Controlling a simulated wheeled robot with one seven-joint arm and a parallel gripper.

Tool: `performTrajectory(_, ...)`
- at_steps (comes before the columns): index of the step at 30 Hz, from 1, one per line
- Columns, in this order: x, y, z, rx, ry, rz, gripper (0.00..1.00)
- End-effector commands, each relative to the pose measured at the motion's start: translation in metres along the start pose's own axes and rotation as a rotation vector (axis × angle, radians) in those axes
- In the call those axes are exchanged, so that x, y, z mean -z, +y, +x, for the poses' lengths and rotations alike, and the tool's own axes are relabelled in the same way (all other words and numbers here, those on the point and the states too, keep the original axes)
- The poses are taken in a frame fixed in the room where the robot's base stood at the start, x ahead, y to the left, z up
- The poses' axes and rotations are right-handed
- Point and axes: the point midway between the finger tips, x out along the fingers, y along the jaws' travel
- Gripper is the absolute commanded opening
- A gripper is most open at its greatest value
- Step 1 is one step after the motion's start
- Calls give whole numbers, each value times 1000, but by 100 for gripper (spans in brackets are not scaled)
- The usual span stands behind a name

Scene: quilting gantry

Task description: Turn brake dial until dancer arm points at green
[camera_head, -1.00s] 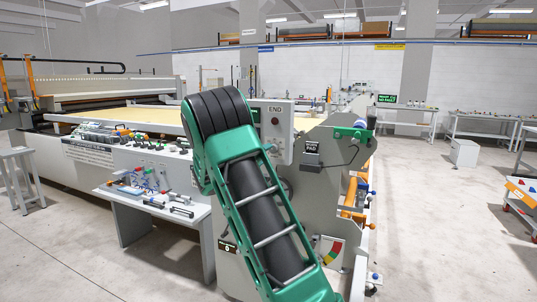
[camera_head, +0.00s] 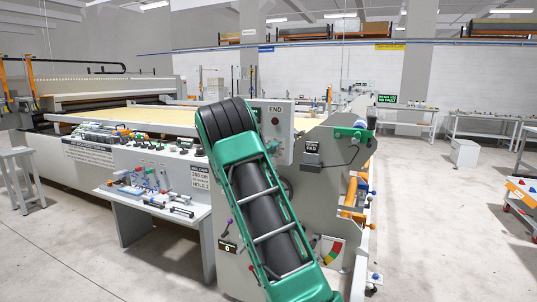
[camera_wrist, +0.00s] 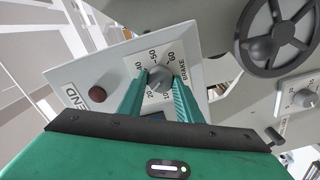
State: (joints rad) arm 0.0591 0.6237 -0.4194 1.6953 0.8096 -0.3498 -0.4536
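The brake dial (camera_wrist: 160,79) is a grey knob on a white numbered plate marked BRAKE, in the wrist view. My gripper (camera_wrist: 162,80) has its two teal fingers apart, one on each side of the dial. Whether either finger touches it I cannot tell. In the head view, the coloured dancer scale (camera_head: 332,251) with red, yellow and green parts sits low on the machine's end. My arm stands close beside it. Where the dancer arm points is too small to tell.
A red button (camera_wrist: 97,94) sits on the same END panel (camera_wrist: 75,75), left of the dial. A dark handwheel (camera_wrist: 246,48) and a second dial (camera_wrist: 304,98) are to the right. A table (camera_head: 127,194) with tools stands left of my arm. Open floor lies at right.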

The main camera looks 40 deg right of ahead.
Motion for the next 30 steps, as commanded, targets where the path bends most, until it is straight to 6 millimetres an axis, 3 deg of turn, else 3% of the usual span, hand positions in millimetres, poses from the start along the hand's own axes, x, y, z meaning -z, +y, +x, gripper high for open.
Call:
performTrajectory(14,0,-4,-1,6,-1,77,9)
performTrajectory(30,-1,-5,-1,9,-3,454,9)
